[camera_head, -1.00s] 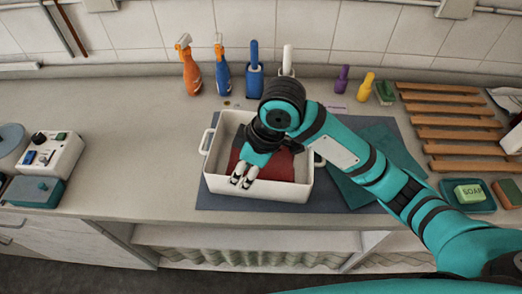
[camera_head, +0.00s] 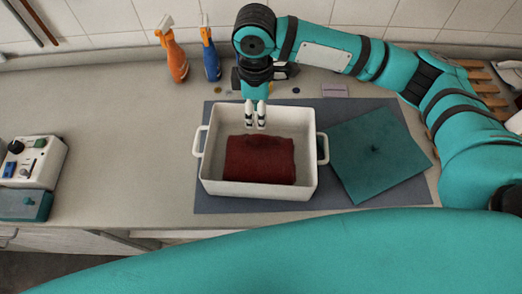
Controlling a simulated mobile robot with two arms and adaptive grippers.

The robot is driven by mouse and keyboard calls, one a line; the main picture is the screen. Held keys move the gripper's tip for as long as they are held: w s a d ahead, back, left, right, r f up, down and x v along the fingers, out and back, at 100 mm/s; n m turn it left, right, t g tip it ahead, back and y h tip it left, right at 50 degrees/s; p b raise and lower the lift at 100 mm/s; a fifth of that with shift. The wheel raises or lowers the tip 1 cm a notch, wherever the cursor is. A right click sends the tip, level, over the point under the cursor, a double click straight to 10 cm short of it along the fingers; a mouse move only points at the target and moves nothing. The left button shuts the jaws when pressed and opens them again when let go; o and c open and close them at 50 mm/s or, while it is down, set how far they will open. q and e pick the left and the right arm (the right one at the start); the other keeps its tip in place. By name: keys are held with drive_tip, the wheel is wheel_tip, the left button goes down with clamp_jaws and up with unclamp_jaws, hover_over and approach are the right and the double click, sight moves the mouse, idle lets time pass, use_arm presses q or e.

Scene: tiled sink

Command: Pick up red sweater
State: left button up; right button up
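The red sweater (camera_head: 259,160) is a dark red folded bundle lying on the floor of a white two-handled basin (camera_head: 258,188). My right gripper (camera_head: 256,124) points down at the far side of the basin, just behind the sweater in the picture. Its two fingertips stand a little apart with nothing between them. I cannot tell its exact height above the basin floor. My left gripper is out of view.
The basin stands on a grey mat (camera_head: 340,197), beside a flat teal piece (camera_head: 378,158). Orange (camera_head: 174,58) and blue (camera_head: 210,55) spray bottles stand behind. A control box (camera_head: 34,162) is at the left. The counter between is clear.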

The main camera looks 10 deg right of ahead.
sight(259, 134)
drive_tip(key=f, duration=0.3)
drive_tip(key=shift+w, duration=0.2)
drive_tip(key=shift+f+p, duration=0.35)
drive_tip(key=shift+f, duration=0.45)
drive_tip(key=f, duration=0.1)
drive_tip(key=f+p, duration=0.2)
drive_tip(key=shift+d+f, duration=0.3)
drive_tip(key=shift+f, duration=0.55)
clamp_jaws()
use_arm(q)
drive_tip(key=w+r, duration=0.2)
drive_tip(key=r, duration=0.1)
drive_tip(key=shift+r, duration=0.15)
